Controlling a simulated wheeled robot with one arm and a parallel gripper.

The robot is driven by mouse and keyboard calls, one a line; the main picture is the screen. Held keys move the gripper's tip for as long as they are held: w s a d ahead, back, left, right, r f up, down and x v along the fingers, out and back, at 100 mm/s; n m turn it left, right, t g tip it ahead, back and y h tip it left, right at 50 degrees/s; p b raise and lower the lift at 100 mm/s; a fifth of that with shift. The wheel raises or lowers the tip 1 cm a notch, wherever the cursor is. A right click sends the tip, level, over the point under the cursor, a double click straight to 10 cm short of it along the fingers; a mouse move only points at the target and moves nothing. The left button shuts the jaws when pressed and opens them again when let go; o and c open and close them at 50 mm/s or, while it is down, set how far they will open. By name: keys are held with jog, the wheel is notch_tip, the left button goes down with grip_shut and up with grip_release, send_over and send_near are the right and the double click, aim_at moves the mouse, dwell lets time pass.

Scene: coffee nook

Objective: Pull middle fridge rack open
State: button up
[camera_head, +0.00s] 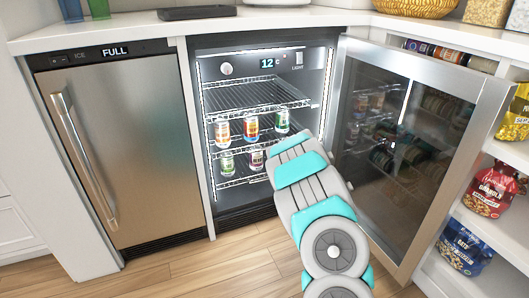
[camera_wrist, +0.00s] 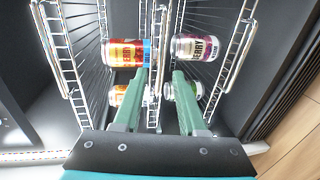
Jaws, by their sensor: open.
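The fridge (camera_head: 205,60) stands open. Its middle rack (camera_head: 237,146) holds a row of cans, including an orange-red can (camera_head: 222,133), a blue-and-red can (camera_head: 251,127) and a green can (camera_head: 282,121). In the wrist view, turned sideways, the middle rack (camera_wrist: 157,30) runs between the two green fingers of my gripper (camera_wrist: 161,72), which is open. One finger is on each side of the rack's front edge; I cannot tell whether they touch it. In the head view my arm hides the gripper.
The top rack (camera_head: 250,97) looks empty. The lower rack (camera_head: 240,181) holds a green can (camera_head: 227,163) and a purple can (camera_head: 257,160). The glass door (camera_head: 410,140) is swung open to the right, close to my arm. The ice maker (camera_head: 130,140) stands left, with clear floor in front.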

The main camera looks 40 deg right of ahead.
jog(key=x, duration=0.6)
jog(key=shift+w+d, duration=0.2)
jog(key=shift+w, duration=0.15)
jog(key=shift+f, duration=0.1)
jog(key=shift+c, duration=0.2)
grip_shut()
dwell(1.0)
